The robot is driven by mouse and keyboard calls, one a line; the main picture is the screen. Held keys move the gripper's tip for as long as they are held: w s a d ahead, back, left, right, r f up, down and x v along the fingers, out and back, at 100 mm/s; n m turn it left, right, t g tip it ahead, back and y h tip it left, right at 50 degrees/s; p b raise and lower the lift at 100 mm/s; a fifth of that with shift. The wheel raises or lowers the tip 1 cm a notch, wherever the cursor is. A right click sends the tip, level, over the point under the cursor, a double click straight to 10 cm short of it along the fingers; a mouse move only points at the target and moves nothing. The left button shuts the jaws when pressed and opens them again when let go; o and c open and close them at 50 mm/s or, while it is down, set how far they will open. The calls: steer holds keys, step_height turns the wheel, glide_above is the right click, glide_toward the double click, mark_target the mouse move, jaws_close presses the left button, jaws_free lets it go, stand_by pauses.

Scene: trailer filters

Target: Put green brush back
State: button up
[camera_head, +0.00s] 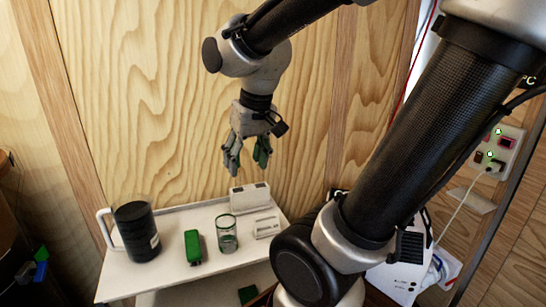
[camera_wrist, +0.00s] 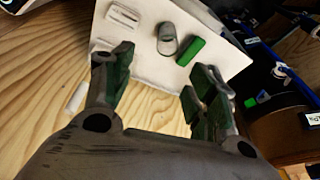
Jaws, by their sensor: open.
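A green brush (camera_head: 193,247) lies on the white shelf (camera_head: 175,276), between a black mug and a glass. The brush also shows in the wrist view (camera_wrist: 190,51), beyond the right fingertip. My gripper (camera_head: 246,158) is open and empty, raised above the back of the shelf. It also shows in the wrist view (camera_wrist: 158,70), with its green-padded fingers spread apart and nothing between them. The brush is apart from the fingers. A clear glass with a green rim (camera_head: 227,236) stands just right of the brush; it shows as a grey cylinder in the wrist view (camera_wrist: 166,42).
The black mug (camera_head: 140,235) with a white handle stands at the shelf's left. Two small white boxes (camera_head: 249,198) (camera_head: 267,228) are at the right. A wooden wall (camera_head: 150,100) rises behind the shelf.

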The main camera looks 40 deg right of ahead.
steer(key=s+d+r+n+t, duration=0.1)
steer(key=s+d+r, duration=0.1)
steer(key=s, duration=0.4)
steer(key=shift+s+d+r, duration=0.15)
steer(key=shift+s+d, duration=0.25)
